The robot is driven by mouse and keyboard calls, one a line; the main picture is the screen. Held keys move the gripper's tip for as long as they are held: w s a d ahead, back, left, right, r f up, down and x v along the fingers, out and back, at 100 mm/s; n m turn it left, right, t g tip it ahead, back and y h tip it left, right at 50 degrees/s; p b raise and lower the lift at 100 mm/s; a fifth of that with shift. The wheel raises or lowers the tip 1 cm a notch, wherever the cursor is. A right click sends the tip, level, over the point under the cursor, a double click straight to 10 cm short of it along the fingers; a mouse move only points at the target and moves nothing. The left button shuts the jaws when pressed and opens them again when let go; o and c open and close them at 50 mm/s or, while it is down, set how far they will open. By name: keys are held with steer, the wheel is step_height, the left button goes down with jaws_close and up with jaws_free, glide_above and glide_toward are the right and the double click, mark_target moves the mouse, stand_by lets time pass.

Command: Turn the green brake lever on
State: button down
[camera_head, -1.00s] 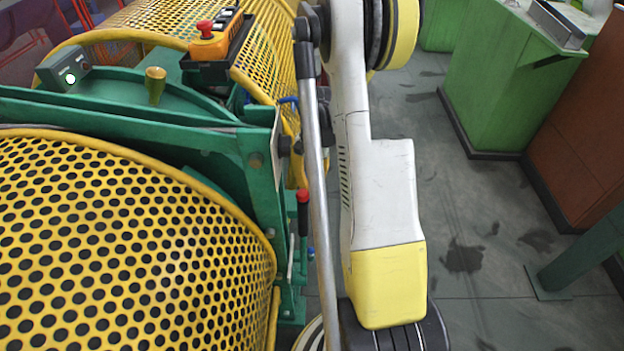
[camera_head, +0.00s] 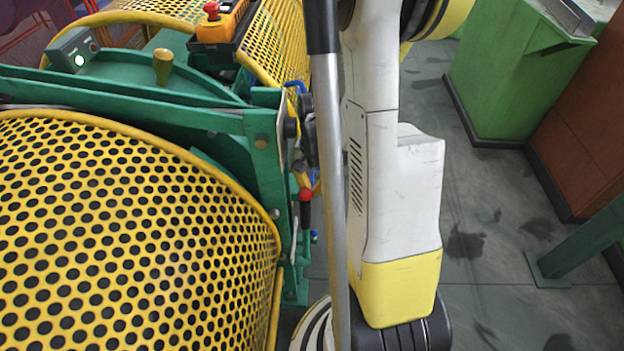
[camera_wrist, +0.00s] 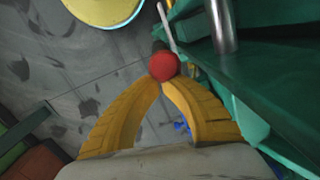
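The brake lever has a red ball knob (camera_head: 305,194) on a dark grip and a pale rod, beside the green frame at the centre. Its knob also shows in the wrist view (camera_wrist: 164,65), with the rod running away behind it. My gripper's yellow fingers (camera_wrist: 160,84) curve together there, their tips close to each other at the knob's near edge. They do not straddle the knob; whether they touch it is unclear. In the head view my gripper is just above the knob and mostly hidden. No green shows on the lever itself.
A yellow perforated guard (camera_head: 130,240) and the green machine frame (camera_head: 265,150) stand close left of the lever. An orange control box with a red button (camera_head: 211,10) sits above. A green cabinet (camera_head: 510,75) is at the right. The floor (camera_head: 480,230) between is clear.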

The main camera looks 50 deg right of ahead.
steer(key=shift+s+a, duration=0.4)
steer(key=shift+a, duration=0.1)
steer(key=shift+r, duration=0.15)
